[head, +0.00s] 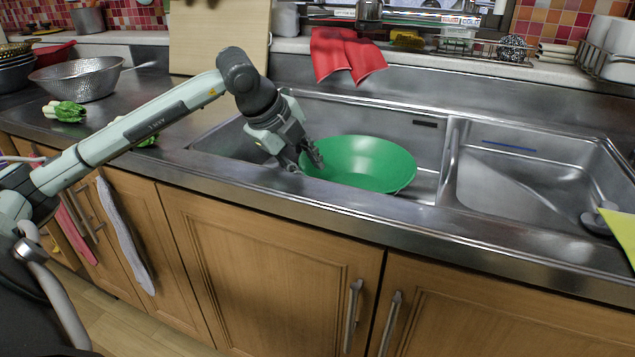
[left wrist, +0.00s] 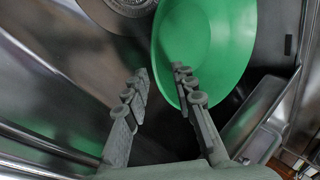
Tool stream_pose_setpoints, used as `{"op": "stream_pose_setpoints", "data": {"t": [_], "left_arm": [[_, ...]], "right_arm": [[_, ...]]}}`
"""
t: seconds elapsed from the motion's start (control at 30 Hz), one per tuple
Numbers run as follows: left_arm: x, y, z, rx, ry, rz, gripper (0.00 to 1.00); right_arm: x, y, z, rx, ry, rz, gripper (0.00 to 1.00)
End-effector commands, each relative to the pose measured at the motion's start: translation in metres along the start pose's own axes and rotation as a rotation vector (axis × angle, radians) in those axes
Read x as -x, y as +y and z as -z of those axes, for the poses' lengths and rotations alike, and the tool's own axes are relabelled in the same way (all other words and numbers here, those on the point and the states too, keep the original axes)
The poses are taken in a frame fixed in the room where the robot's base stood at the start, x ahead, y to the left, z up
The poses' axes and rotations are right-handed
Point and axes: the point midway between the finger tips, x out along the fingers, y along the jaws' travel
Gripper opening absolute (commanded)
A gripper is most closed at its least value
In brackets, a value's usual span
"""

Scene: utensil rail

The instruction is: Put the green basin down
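The green basin (head: 365,163) is in the left bowl of the steel sink (head: 405,125), its open side up. My left gripper (head: 312,157) is at the basin's left rim, reaching in over the sink's front edge. In the left wrist view, its two fingers (left wrist: 160,88) are spread apart, with the basin (left wrist: 205,45) beyond them and its rim showing in the gap. The right finger overlaps the basin in the picture. I cannot tell whether either finger touches the rim. The basin's underside is hidden. My right gripper is not in view.
A red cloth (head: 345,55) hangs over the sink's back edge. The right sink bowl (head: 535,180) looks mostly clear. A metal colander (head: 80,78) and green vegetables (head: 65,111) are on the left counter. A round drain (left wrist: 128,8) shows beside the basin.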

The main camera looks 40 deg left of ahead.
Motion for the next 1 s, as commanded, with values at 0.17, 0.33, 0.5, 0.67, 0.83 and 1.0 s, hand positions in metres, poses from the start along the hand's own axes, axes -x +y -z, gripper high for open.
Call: {"op": "stream_pose_setpoints", "data": {"t": [0.17,0.33,0.5,0.67,0.83,1.0], "left_arm": [[0.028,0.001,-0.001,0.0,-0.003,-0.001,0.26],[0.04,0.001,0.0,0.0,0.0,-0.002,0.26],[0.042,0.001,0.001,0.0,0.0,-0.002,0.26],[0.042,0.001,0.0,0.0,0.0,-0.002,0.26],[0.042,0.001,0.0,0.0,0.0,-0.002,0.26],[0.042,0.0,0.0,0.0,0.0,-0.002,0.26]], "right_arm": [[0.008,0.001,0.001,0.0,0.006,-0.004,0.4],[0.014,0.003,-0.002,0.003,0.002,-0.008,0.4],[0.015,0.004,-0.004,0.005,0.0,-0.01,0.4],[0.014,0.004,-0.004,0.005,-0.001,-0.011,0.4],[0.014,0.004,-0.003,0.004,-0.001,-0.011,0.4],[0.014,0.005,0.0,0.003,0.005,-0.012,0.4]]}}
